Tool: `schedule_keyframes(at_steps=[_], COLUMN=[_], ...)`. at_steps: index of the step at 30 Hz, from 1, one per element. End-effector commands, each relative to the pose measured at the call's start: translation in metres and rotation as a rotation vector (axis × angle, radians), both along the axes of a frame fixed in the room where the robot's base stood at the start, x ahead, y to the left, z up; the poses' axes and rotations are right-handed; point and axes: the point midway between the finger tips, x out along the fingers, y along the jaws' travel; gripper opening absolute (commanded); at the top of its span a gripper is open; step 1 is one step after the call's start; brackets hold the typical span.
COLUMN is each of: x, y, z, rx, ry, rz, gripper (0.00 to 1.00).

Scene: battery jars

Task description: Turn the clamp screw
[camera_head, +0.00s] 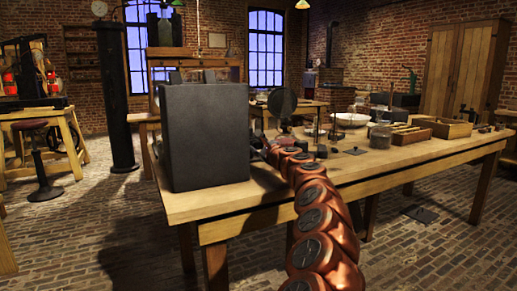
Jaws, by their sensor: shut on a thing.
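A large dark grey box (206,138) stands upright on the left end of the wooden table (240,205), with small blocks (192,77) showing at its top edge. My copper arm reaches over the table's front edge to the box's right side. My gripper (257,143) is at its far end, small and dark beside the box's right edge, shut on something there. The clamp screw itself cannot be made out; the box edge and my arm hide that spot.
To the right are a white bowl (352,119), a glass jar (380,136), an open wooden box (441,127) and several small items. The table's front right strip is clear. A black column (117,95) stands left.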

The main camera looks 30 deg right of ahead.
Motion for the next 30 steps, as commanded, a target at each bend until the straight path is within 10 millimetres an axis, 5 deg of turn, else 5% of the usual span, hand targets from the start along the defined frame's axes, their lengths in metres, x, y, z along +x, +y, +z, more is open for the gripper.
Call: schedule_keyframes(at_steps=[16,17,24,30], x=[0.0004,0.0004,0.0003,0.0001], y=[0.0011,0.0012,0.0006,0.0003], z=[0.0006,0.0005,0.0004,0.0003], rx=[-0.024,-0.024,-0.023,-0.023], ry=[0.002,0.001,0.002,0.002], rz=[0.001,0.002,0.001,0.0], gripper=[0.0,0.38,0.61,0.61])
